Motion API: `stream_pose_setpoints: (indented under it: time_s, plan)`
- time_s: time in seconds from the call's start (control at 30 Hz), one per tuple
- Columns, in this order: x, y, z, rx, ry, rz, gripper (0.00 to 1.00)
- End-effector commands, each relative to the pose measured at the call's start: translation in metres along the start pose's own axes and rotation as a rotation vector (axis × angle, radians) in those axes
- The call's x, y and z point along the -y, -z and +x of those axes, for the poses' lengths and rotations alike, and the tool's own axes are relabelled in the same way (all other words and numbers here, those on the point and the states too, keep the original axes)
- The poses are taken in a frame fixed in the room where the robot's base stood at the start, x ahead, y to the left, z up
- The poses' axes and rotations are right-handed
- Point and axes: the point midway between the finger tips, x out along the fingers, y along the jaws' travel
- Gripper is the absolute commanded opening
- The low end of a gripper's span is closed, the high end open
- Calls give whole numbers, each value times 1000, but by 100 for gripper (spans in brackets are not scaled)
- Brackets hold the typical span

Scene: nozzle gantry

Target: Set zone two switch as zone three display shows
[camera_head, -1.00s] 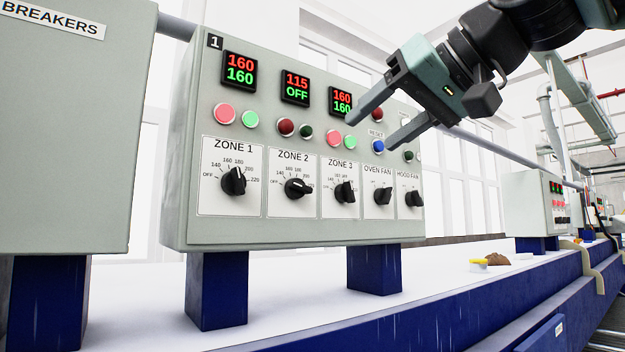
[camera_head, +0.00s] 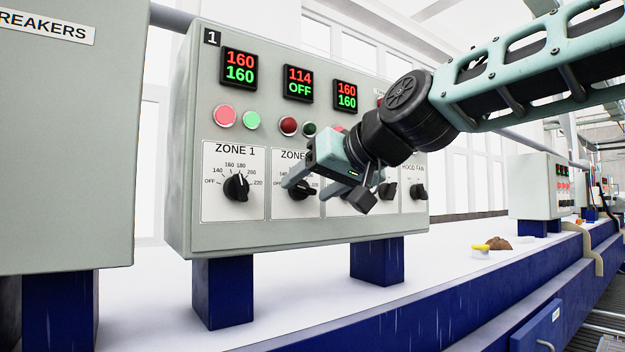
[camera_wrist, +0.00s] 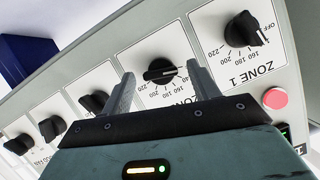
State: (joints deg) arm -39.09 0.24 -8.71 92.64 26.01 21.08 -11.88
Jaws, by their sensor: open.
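The zone 2 switch (camera_head: 304,190) is a black rotary knob on the grey control panel (camera_head: 195,120). In the wrist view the zone 2 switch (camera_wrist: 160,71) has its handle lying crosswise between my fingertips. My gripper (camera_head: 306,187) is open in front of it; whether a finger touches it I cannot tell. My fingers also show in the wrist view (camera_wrist: 160,75). The zone 3 display (camera_head: 345,95) reads 160 in red and 160 in green. The zone 2 display (camera_head: 298,83) reads 114 in red and OFF in green. My gripper hides the zone 3 switch in the head view.
The zone 1 switch (camera_head: 236,187) is to the left, with its display (camera_head: 239,68) at 160 over 160. The hood fan switch (camera_head: 418,191) is to the right. A breaker cabinet (camera_head: 60,150) stands at far left. The white ledge (camera_head: 290,290) below is mostly clear.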

Motion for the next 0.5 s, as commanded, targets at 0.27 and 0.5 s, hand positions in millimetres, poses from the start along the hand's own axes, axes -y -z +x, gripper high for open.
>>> stream_pose_setpoints:
  time_s: [0.27, 0.5]
  plan:
    - [0, 0, 3, -1, 0, 0, 61]
    - [0, 0, 3, 0, 0, 0, 16]
